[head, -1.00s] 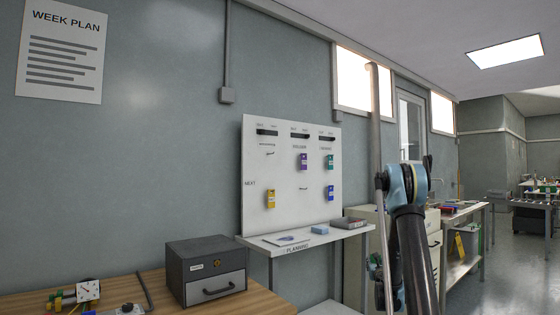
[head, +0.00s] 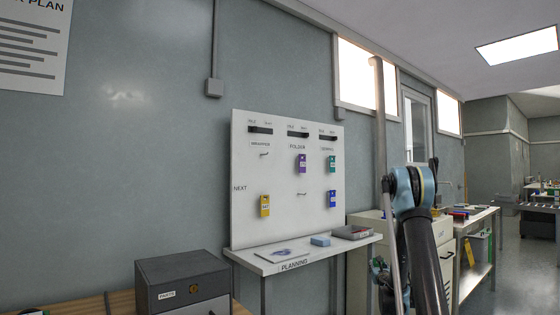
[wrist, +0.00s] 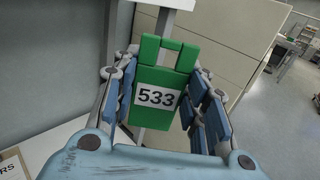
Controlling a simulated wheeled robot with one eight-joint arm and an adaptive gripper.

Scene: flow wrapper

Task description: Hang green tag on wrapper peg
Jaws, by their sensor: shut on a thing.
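The green tag (wrist: 158,92) is in my gripper (wrist: 163,100) in the wrist view. It has a white label reading 533 and a square loop handle at its top. The blue finger pads stand on both sides of it. In the head view, the white planning board (head: 240,215) stands against the wall. The left column, whose small label seems to read wrapper, has an empty peg (head: 264,154) below it. My arm is at the right of the board in the head view, and the green tag cannot be made out there.
A purple tag (head: 301,164), a teal tag (head: 332,166), a yellow tag (head: 265,206) and a blue tag (head: 332,199) hang on the board. A dark box (head: 180,275) stands at lower left.

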